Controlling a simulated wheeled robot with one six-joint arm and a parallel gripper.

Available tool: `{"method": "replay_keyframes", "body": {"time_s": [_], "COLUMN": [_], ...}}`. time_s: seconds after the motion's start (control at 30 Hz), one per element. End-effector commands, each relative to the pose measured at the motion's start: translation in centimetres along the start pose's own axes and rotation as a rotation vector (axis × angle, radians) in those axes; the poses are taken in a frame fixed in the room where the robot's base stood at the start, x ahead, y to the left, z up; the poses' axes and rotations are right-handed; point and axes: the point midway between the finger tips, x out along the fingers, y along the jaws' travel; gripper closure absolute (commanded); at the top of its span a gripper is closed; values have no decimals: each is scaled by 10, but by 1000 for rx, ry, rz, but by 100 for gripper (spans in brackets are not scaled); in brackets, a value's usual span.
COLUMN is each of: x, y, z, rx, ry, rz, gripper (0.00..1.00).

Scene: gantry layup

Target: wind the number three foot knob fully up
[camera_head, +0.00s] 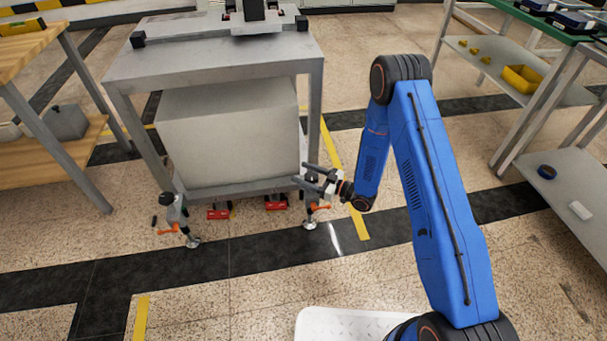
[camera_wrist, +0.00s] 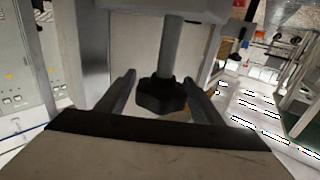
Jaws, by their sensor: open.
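A black lobed knob (camera_wrist: 160,96) on a grey stem (camera_wrist: 170,47) shows in the wrist view. My gripper (camera_wrist: 159,80) is open, with one finger on each side of the knob. I cannot tell whether the fingers touch it. No number is readable on it. In the head view my gripper (camera_head: 300,173) is at the right front leg of the grey gantry table (camera_head: 215,62), above a foot with an orange lever (camera_head: 318,206) and a round silver pad (camera_head: 310,224). My gripper and arm hide the knob there.
The left front foot has a black knob (camera_head: 166,198), an orange lever (camera_head: 168,229) and a silver pad (camera_head: 193,242). A large pale box (camera_head: 230,135) fills the space under the tabletop. Shelving (camera_head: 535,150) stands at right, a wooden bench (camera_head: 40,45) at left. The front floor is clear.

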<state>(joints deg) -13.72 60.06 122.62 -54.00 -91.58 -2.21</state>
Motion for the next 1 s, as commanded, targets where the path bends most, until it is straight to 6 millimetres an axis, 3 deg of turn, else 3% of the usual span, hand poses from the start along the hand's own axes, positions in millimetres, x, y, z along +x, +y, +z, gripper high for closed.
{"method": "replay_keyframes", "body": {"time_s": [0.33,0.5,1.0], "x": [3,3,3], "y": [0,0,-2], "z": [0,0,0], "rx": [1,1,-1], "ry": [0,0,1], "rz": [1,1,-105], "gripper": [39,80,80]}}
